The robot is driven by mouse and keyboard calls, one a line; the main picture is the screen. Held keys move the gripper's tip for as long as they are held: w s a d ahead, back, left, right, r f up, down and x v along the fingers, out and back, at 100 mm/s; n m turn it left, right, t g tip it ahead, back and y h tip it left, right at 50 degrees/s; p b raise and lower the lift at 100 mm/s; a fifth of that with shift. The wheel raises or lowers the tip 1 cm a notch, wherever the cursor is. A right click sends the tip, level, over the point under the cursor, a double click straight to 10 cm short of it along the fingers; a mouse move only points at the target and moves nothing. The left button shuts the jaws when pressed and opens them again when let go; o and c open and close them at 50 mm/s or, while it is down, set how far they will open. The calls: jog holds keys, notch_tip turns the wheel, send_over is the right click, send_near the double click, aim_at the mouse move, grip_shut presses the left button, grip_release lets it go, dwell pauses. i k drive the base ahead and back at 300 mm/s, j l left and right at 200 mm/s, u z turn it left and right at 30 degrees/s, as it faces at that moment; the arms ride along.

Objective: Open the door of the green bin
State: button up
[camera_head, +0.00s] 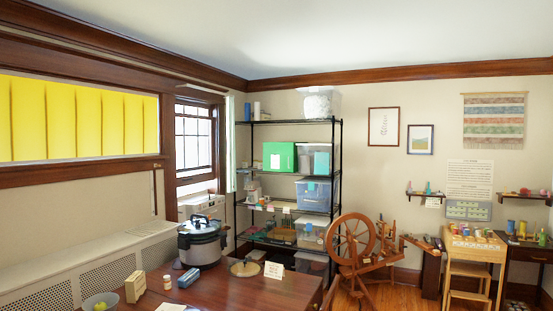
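The green bin (279,156) stands on the second shelf from the top of a black shelf rack (337,170) in the far corner. Its bright green front faces the room, with a small pale mark in the middle. The front looks shut, though it is too small to be sure. My gripper is not in view.
A brown table (225,292) fills the foreground, with a steel cooker (201,243), a small sign (274,270) and small items on it. Clear plastic boxes (314,193) sit beside and below the bin. A spinning wheel (352,240) stands right of the rack.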

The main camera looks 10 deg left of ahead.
aim_at(278, 157)
jog(key=i+l+z, duration=0.15)
jog(key=i+z, duration=0.3)
jog(key=i, duration=0.45)
jog(key=i+j+z, duration=0.1)
jog(key=i+z, duration=0.25)
jog(key=i, duration=1.7)
jog(key=i+u, duration=0.15)
jog(key=i, duration=0.5)
jog(key=i+u, duration=0.1)
jog(key=i, duration=0.6)
jog(key=i+l+u, duration=0.15)
jog(key=i, duration=0.5)
jog(key=i+j+u, duration=0.15)
jog(key=i+u, duration=0.65)
jog(key=u, duration=0.2)
jog(key=i+l+u, duration=0.15)
jog(key=i+u, duration=0.2)
jog(key=u, duration=0.15)
jog(key=i+u, duration=0.35)
jog(key=i, duration=0.6)
